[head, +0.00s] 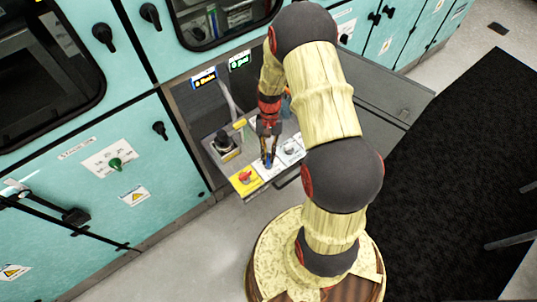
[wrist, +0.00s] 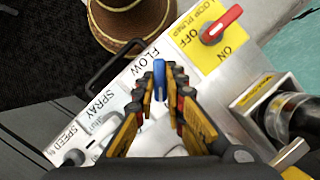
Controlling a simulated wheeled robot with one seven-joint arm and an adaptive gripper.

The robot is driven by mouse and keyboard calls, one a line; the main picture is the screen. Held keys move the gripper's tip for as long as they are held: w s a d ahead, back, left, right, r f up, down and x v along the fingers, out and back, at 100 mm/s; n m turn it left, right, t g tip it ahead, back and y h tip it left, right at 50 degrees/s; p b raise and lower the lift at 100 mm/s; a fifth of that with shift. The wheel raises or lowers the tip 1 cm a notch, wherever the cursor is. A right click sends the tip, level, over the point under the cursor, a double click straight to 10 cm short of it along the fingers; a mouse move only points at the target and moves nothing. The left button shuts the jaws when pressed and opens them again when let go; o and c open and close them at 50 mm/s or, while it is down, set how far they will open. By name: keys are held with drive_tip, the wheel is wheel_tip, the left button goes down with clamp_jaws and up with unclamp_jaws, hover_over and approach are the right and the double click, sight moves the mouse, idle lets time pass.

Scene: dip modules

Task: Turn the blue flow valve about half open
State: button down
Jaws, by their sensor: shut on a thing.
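The blue flow valve (wrist: 159,76) is a small blue lever handle on the pale control panel (wrist: 118,75), beside the "FLOW" label. In the wrist view its handle points nearly straight up. My gripper (wrist: 162,90) is shut on the handle, with one finger on each side. In the head view my gripper (head: 268,157) reaches down to the panel between the yellow pump section and the white sections. The fingers hide the valve's base and any scale marks around it.
A red pump switch (wrist: 221,25) on a yellow plate lies close to the valve. Spray and speed knobs (wrist: 75,158) sit on the other side. A black cylindrical fitting (wrist: 291,116) stands at the right. Teal cabinets (head: 110,165) surround the panel.

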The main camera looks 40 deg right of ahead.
idle(0.3)
drive_tip(key=c, duration=1.9)
unclamp_jaws()
drive_tip(key=shift+o, duration=0.3)
drive_tip(key=shift+r, duration=0.1)
drive_tip(key=v, duration=1.2)
